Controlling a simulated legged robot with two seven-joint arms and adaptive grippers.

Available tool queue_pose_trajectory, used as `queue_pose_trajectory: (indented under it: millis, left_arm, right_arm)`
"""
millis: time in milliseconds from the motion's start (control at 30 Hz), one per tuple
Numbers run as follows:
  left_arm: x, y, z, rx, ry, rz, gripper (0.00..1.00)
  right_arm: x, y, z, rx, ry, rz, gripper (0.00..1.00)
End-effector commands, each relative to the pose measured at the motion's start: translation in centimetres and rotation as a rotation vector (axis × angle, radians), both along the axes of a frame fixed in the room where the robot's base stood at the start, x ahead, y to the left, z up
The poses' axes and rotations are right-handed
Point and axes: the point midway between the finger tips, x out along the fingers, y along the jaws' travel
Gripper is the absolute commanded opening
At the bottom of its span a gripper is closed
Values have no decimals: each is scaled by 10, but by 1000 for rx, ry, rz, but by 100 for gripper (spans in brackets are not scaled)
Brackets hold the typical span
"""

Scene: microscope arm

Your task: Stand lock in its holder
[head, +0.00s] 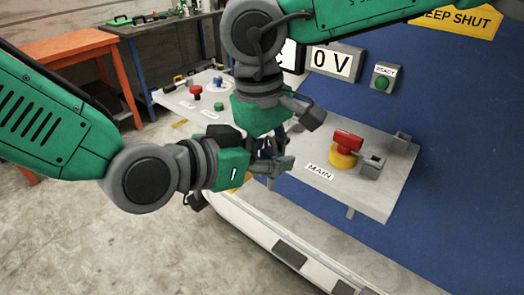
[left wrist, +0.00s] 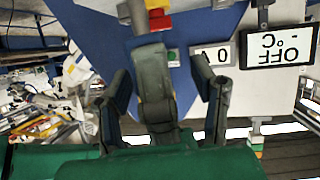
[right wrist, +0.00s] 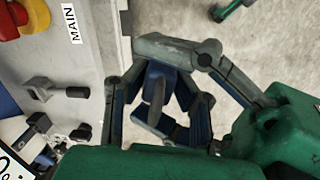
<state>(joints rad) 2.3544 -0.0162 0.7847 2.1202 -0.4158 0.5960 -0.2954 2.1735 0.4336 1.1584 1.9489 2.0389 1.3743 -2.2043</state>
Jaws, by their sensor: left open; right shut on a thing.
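My right gripper (right wrist: 165,95) is shut in the right wrist view. A small dark grey piece (right wrist: 156,92) shows between its fingers; it seems to be the lock, but most of it is hidden. My left gripper (left wrist: 162,95) is open, its fingers spread in its own wrist view. In the head view, my left gripper (head: 275,165) overlaps my right one in front of the panel's left edge; I cannot tell whether they touch. A grey bracket (head: 372,164) stands beside the red switch. Another grey fixture (right wrist: 45,89) with a dark peg shows in the right wrist view. I cannot tell which is the holder.
The grey panel (head: 325,190) carries a red switch on a yellow base (head: 345,148) and a MAIN label (head: 319,172). A second panel (head: 185,97) with buttons lies behind left. A blue wall (head: 440,85) rises behind. An orange table (head: 65,46) stands far left.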

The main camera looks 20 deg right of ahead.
Motion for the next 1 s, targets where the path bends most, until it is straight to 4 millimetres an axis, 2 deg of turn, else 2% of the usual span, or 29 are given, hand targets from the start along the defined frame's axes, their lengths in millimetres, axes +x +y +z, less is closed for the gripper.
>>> queue_pose_trajectory:
  millis: [100, 133, 267, 300, 367, 400, 433, 467, 800, 933, 1000]
  left_arm:
    - [0, 0, 0, 0, 0, 0, 52]
    - [0, 0, 0, 0, 0, 0, 48]
    - [0, 0, 0, 1, 0, 1, 2]
    - [1, 0, 0, 1, 0, 2, 0]
    - [1, 0, 0, 2, -1, 4, 0]
    - [2, 0, 0, 1, -2, 5, 0]
    - [2, 0, 0, 1, -2, 5, 0]
    - [2, 0, 0, 1, -1, 4, 0]
    - [0, 0, 0, 1, -1, 1, 0]
    - [0, 0, 0, 1, -1, 1, 0]
    - [0, 0, 1, 0, -2, 1, 0]
  right_arm:
    - [0, 0, 0, 0, -1, 0, 0]
    - [0, 0, 0, 0, -1, 0, 0]
    - [0, -1, 0, 1, 0, 0, 0]
    - [0, -1, 0, 1, 1, 0, 0]
    - [-1, -2, 0, -1, 2, 0, 0]
    - [-1, -2, 0, -1, 2, 0, 32]
    - [-1, -2, 0, -1, 2, 0, 42]
    - [0, -2, 0, -1, 2, 0, 45]
    - [0, -1, 2, 1, -1, 0, 45]
    - [1, 1, 16, 0, -1, -1, 45]
    - [2, 2, 30, 2, -3, -2, 45]
